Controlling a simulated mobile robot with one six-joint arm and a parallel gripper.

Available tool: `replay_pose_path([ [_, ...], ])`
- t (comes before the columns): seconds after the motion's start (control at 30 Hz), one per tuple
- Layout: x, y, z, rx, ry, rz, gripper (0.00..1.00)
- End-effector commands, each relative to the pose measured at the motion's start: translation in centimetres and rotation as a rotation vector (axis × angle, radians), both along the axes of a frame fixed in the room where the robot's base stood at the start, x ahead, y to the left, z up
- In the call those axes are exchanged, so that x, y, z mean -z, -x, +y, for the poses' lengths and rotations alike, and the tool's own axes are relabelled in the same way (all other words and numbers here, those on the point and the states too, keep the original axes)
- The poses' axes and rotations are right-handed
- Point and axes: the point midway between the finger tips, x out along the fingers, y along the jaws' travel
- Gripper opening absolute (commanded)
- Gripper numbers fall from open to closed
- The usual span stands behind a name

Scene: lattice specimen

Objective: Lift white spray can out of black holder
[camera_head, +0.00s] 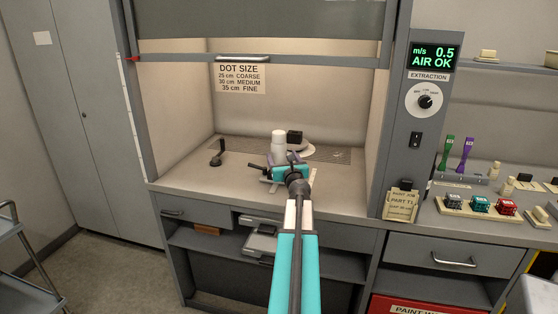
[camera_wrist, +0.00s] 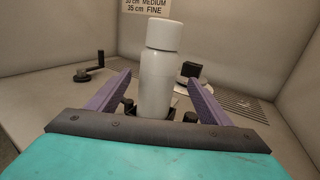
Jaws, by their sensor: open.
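The white spray can (camera_wrist: 158,70) stands upright between my open fingers in the wrist view. In the head view the can (camera_head: 278,143) shows just beyond my gripper (camera_head: 284,170). My gripper (camera_wrist: 160,80) has one purple finger on each side of the can, with a visible gap at each side. Dark parts that look like the black holder (camera_wrist: 125,108) show low beside the can's base. The rest of the holder and the can's bottom are hidden behind my gripper.
A black block (camera_wrist: 190,70) on a pale round disc sits behind and right of the can. A black cranked stand (camera_head: 217,153) is to the left. The hood sash (camera_head: 242,58) hangs above, and side walls bound the bench. A perforated grille (camera_head: 330,153) lies at the back.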

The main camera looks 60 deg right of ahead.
Motion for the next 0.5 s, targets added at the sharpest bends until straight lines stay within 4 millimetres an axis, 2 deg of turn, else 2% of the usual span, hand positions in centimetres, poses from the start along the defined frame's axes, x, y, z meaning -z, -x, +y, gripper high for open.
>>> replay_pose_path([
  [0.5,-0.01,-0.39,-0.33,-0.001,-0.001,-0.001,0.73],
])
